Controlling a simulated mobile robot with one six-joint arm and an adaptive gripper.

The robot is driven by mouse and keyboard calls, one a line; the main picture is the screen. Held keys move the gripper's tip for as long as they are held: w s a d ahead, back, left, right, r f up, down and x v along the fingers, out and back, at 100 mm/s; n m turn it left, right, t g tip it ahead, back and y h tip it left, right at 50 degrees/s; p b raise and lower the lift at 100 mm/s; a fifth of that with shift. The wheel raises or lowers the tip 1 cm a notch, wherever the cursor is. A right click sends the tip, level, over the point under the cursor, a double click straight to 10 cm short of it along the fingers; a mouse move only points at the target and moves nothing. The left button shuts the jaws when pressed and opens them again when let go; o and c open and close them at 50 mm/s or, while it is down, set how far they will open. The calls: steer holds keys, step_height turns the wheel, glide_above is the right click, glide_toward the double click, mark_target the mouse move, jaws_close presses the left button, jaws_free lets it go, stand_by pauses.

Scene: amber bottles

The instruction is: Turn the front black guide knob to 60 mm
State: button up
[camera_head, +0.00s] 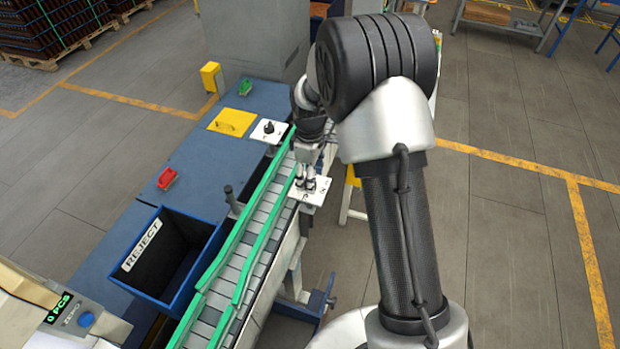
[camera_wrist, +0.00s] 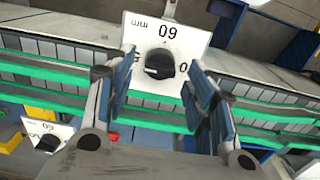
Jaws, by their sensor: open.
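The front black guide knob (camera_wrist: 160,64) sits on a white plate (camera_wrist: 190,35) marked 60 mm, which appears upside down in the wrist view. A pale mark shows on the knob's lower left side; I cannot tell exactly where it points. Other plate marks beside the knob are partly hidden by the fingers. My gripper (camera_wrist: 160,85) is open, with one finger to each side of the knob and a visible gap to it. In the head view, my gripper (camera_head: 306,184) is over the front plate (camera_head: 317,197) and hides most of that knob.
A blue REJECT bin (camera_head: 200,285), yellow plate (camera_head: 232,122), red part (camera_head: 167,178) and green part (camera_head: 245,87) lie left.

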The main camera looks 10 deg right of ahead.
steer(key=shift+f, duration=0.85)
steer(key=shift+c, duration=0.2)
steer(key=c, duration=1)
